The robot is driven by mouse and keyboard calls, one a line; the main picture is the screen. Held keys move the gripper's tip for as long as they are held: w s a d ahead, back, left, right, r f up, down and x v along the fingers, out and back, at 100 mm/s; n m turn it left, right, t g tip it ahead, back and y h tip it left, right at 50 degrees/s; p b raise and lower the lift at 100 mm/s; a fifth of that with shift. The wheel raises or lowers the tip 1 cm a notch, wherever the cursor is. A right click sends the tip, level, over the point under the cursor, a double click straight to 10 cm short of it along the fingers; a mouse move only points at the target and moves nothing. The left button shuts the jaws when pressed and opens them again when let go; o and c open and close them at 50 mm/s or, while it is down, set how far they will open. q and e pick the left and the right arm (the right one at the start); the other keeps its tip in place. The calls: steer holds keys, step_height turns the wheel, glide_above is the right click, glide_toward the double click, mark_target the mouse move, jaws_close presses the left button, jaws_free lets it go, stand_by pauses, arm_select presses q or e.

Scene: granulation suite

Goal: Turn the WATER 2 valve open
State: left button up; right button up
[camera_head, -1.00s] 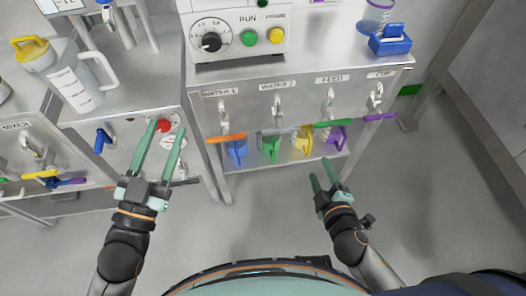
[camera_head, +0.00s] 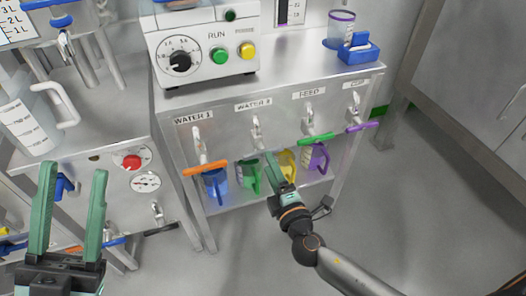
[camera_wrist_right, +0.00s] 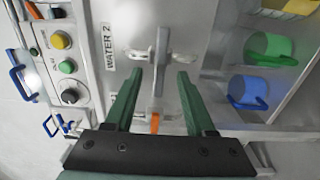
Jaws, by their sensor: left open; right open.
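The WATER 2 valve (camera_head: 256,128) is a metal tap on the steel panel under its label. In the right wrist view the valve's grey bar (camera_wrist_right: 162,55) lies beside the WATER 2 label (camera_wrist_right: 108,45). My right gripper (camera_head: 270,160) is just below and in front of this valve. In the wrist view its open green fingers (camera_wrist_right: 159,76) point at the valve, with the bar's near end in line with the gap. I cannot tell whether they touch it. My left gripper (camera_head: 74,170) is open and empty at the lower left, in front of the neighbouring bench.
The WATER 1 valve has an orange handle (camera_head: 204,168). The FEED handle (camera_head: 316,138) is green and the far-right one (camera_head: 362,126) purple. Blue (camera_head: 215,187), green (camera_head: 248,175) and other jugs stand on the shelf below. A control box (camera_head: 203,45) sits on top.

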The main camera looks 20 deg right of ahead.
mark_target(263, 151)
steer(key=shift+w+a, duration=0.15)
steer(key=shift+w, duration=2.65)
jaws_close()
